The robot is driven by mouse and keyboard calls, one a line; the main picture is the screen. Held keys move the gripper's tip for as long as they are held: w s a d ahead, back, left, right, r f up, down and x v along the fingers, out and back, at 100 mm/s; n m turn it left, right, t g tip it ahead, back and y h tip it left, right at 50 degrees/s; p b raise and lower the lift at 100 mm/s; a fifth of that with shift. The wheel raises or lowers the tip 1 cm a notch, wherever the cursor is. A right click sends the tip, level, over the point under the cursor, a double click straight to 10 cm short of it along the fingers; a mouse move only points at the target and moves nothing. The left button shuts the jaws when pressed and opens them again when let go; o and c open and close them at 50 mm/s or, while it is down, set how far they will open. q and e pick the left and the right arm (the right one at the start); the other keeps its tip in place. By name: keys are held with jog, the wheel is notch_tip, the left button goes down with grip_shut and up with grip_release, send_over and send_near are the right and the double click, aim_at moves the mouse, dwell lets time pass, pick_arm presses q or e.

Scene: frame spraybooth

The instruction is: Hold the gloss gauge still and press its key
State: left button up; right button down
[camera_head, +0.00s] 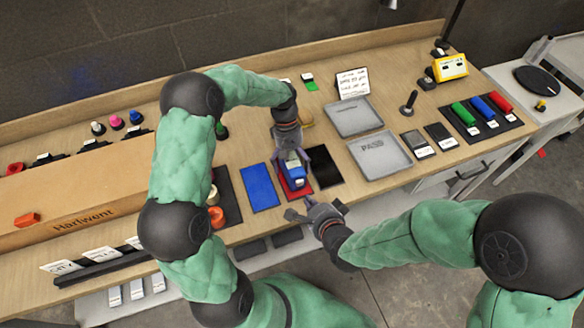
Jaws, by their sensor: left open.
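The gloss gauge appears to be the small blue block with a pale top (294,172) on a red panel (303,192) near the front edge of the bench. My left gripper (291,158) comes down from above, with its open fingers around or just over the gauge; I cannot tell whether they touch it. The gauge's key is too small to make out. My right gripper (316,207) is just in front of the gauge, by the bench's front edge. Its fingers look spread, and nothing shows between them.
A blue panel (259,187) lies left of the gauge and a black one (326,166) right. A grey PASS tray (381,155) and another tray (353,117) are farther right. A white card (352,83) stands behind. Red, blue and green rolls lie at right.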

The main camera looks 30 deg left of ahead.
pick_arm(q)
jog(key=v, duration=1.2)
pick_arm(e)
jog(key=shift+r, duration=0.1)
